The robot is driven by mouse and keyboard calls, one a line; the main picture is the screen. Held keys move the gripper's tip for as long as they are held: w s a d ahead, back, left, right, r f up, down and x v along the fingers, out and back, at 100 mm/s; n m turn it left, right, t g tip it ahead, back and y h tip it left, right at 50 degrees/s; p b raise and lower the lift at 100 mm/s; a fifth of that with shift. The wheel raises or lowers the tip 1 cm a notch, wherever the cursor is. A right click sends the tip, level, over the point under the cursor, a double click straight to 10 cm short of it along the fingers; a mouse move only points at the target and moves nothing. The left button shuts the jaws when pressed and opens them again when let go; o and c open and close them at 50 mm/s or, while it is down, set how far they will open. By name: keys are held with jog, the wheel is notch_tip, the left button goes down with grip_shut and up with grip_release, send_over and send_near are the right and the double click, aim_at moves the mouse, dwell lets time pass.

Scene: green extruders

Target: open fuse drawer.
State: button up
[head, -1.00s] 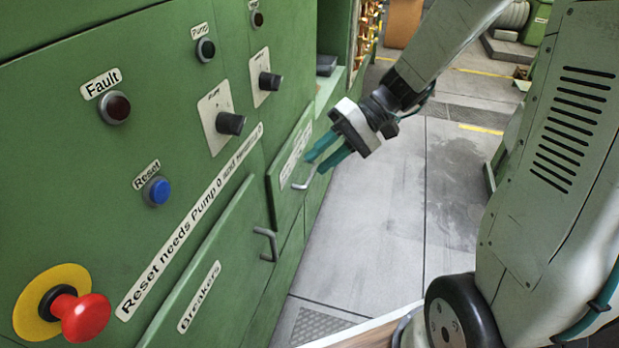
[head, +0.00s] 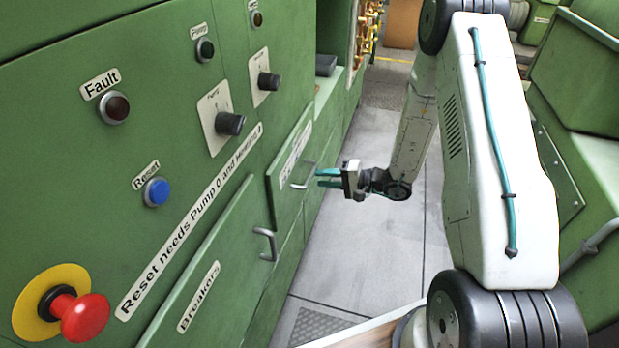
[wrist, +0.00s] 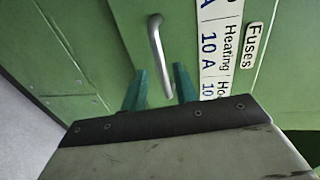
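The fuse drawer (head: 284,192) is a green panel in the cabinet front, with a white label strip and a bent metal handle (head: 304,176). It looks flush with the cabinet. In the wrist view the handle (wrist: 157,55) stands upright beside the "Fuses" label (wrist: 251,45). My gripper (head: 322,178) is level with the handle, just to its right in the head view. Its teal fingers are apart in the wrist view (wrist: 161,84), with the handle's lower end between them. I cannot tell whether either finger touches the handle.
The Breakers door (head: 205,275) with its own handle (head: 266,244) is nearer. A red emergency button (head: 84,317), a blue reset button (head: 157,192) and black knobs are on the cabinet. The grey floor (head: 375,260) to the right is clear.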

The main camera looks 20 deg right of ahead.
aim_at(309, 176)
jog(key=x, duration=0.5)
jog(key=shift+a, duration=0.15)
grip_shut()
